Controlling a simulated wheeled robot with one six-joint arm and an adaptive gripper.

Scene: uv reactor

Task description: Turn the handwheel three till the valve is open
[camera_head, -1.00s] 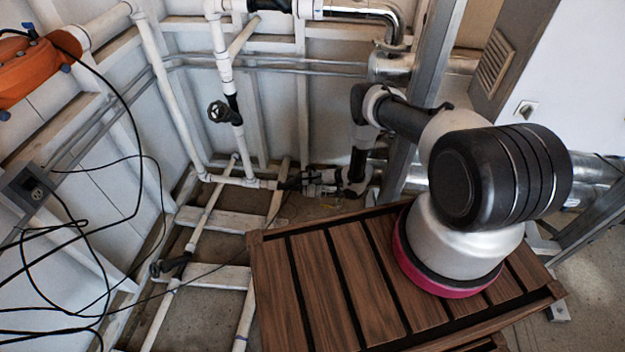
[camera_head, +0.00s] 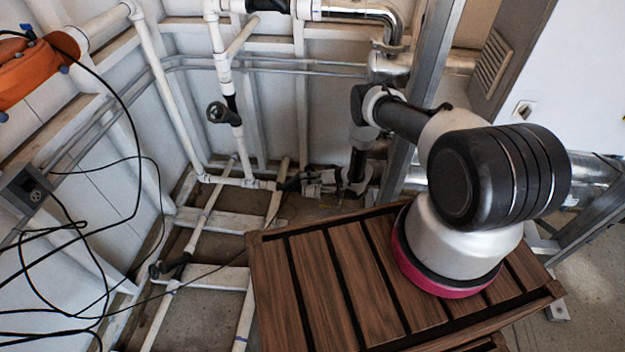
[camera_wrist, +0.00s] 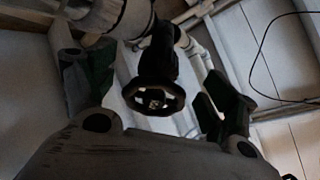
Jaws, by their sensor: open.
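In the wrist view a dark round handwheel (camera_wrist: 155,97) with a spoked hub sits on a black valve body, between my two fingers and beyond them. My gripper (camera_wrist: 145,82) is open, one finger on each side of the wheel, with clear gaps and no visible contact. In the head view my gripper (camera_head: 318,184) is low by the wall, beside a dark valve (camera_head: 288,184) on the low white pipe. That valve's wheel is hard to make out there. I cannot read any number on the wheel.
Another handwheel (camera_head: 216,112) is on the upright white pipe, and another dark valve (camera_head: 172,266) is on the floor pipe. An orange unit (camera_head: 38,70) and loose black cables (camera_head: 75,225) are at left. A grey metal post (camera_head: 425,90) stands close to my arm.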

